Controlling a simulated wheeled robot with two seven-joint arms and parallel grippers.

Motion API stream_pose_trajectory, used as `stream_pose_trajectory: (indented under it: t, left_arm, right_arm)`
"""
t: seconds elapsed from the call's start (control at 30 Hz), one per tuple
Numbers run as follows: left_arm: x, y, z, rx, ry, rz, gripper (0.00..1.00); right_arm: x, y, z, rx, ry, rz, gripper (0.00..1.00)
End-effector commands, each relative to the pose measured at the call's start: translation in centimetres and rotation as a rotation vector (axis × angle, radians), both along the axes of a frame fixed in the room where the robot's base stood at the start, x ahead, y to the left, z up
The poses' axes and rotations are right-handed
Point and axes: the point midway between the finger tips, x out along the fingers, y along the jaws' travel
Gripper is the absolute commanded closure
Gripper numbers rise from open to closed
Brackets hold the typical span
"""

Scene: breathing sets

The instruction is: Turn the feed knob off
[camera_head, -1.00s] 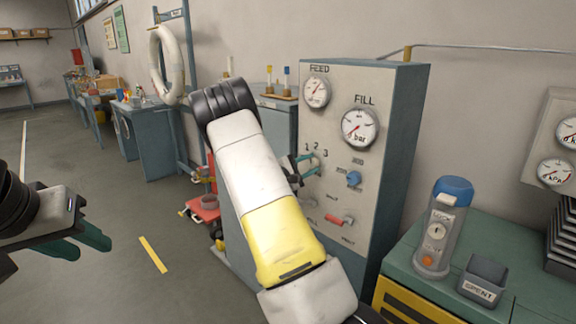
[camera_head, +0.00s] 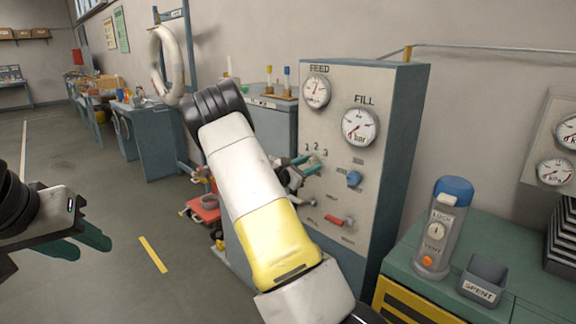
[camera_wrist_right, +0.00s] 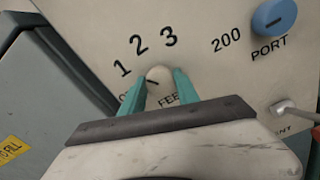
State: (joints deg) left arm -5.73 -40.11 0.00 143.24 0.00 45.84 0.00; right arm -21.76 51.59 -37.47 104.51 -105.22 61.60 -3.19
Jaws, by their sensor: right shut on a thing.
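The feed knob (camera_wrist_right: 158,76) is a small pale round knob with a dark mark, on the grey panel (camera_head: 378,95) below the numbers 1, 2 and 3. In the right wrist view its mark points left, toward the partly hidden label starting with O. My right gripper (camera_head: 305,167) is at the panel; its teal fingers are shut on the knob from both sides, as the right wrist view (camera_wrist_right: 160,90) shows. The fingers hide part of the lettering. In the head view the knob is hidden by the gripper. My left gripper (camera_head: 95,244) is open and empty, away from the panel.
A blue port knob (camera_head: 354,178) and a red-handled lever (camera_head: 336,220) sit close by on the panel. The feed gauge (camera_head: 316,92) and fill gauge (camera_head: 360,127) are above. A canister (camera_head: 443,228) and a spent bin (camera_head: 483,280) stand on the green bench at right.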

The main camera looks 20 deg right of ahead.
Motion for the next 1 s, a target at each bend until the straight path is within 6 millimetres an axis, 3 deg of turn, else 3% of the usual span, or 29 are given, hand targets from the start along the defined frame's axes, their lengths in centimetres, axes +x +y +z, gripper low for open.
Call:
stream_pose_trajectory:
  t: [0.6,1.0]
  left_arm:
    - [0.00,0.00,0.00,0.000,0.000,0.000,0.64]
    - [0.00,0.00,0.00,0.000,0.000,0.000,0.64]
  right_arm:
    - [0.07,0.11,-0.04,-0.222,0.535,0.001,1.00]
    - [0.09,0.10,-0.07,-0.322,0.777,0.001,1.00]
